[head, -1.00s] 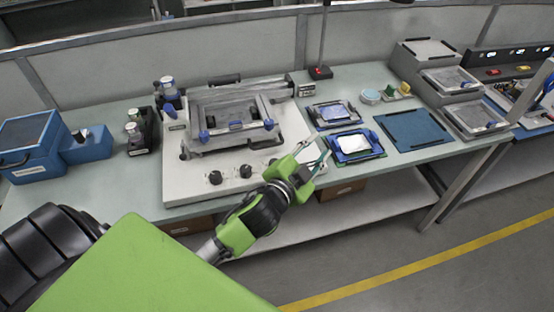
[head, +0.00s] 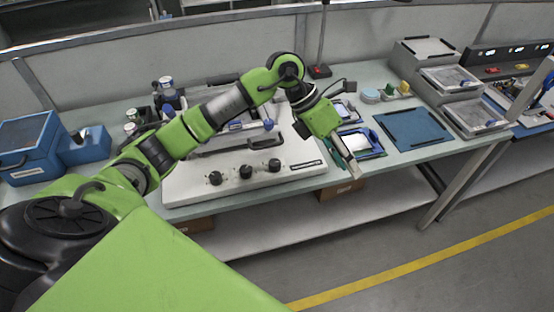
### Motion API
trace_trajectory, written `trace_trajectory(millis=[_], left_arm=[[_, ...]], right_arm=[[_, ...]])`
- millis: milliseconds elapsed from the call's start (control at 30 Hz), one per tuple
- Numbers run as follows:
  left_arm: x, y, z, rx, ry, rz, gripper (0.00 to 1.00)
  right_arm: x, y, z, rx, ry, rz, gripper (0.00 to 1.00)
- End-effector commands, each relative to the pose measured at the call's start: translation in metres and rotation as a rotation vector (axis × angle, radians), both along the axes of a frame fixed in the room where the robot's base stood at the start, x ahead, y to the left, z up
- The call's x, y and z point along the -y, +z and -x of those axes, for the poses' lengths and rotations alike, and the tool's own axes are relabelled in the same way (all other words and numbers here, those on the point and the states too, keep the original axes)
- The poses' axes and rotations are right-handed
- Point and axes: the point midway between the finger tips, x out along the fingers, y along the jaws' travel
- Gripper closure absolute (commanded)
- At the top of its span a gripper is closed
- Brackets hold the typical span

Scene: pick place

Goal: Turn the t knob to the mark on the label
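A white panel (head: 190,190) on the bench carries three black knobs in a row along its front: a left knob (head: 215,178), a middle knob (head: 245,171) and a right knob (head: 274,165). A small label strip (head: 305,165) lies right of the right knob; its print and any mark are too small to read. Which knob is the t knob, I cannot tell. My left gripper (head: 352,168) points down past the panel's right side, near the bench's front edge, apart from the knobs. Its fingers show nearly edge-on, so their opening is unclear. My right gripper is out of view.
My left arm crosses above the panel and hides part of the grey frame fixture (head: 220,145). Blue-framed trays (head: 372,140) lie close by the gripper. A blue mat (head: 412,130) is farther right. A blue box (head: 30,145) and bottles (head: 133,130) stand left.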

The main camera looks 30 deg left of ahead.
Motion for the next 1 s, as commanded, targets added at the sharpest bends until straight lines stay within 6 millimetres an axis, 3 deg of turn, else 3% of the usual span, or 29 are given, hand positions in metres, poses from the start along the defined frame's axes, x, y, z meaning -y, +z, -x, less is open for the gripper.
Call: trace_trajectory(millis=[33,100,200,333,433,567,1000], left_arm=[[-0.034,-0.001,-0.006,-0.005,0.010,-0.124,0.70],[-0.080,-0.002,-0.007,-0.032,0.029,-0.286,0.70],[-0.137,0.005,-0.005,-0.076,0.071,-0.471,0.70],[-0.183,0.017,0.001,-0.124,0.116,-0.613,0.70],[-0.198,0.021,0.005,-0.145,0.133,-0.661,0.70],[-0.200,0.013,0.006,-0.152,0.136,-0.670,0.70],[-0.199,-0.074,0.007,-0.154,0.132,-0.665,0.70]], right_arm=[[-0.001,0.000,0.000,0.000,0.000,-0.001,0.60],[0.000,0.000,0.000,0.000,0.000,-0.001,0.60],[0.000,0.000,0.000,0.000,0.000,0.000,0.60],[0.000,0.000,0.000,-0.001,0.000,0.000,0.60],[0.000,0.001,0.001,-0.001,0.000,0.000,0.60],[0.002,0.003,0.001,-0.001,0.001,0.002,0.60],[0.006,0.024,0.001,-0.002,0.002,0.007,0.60]])
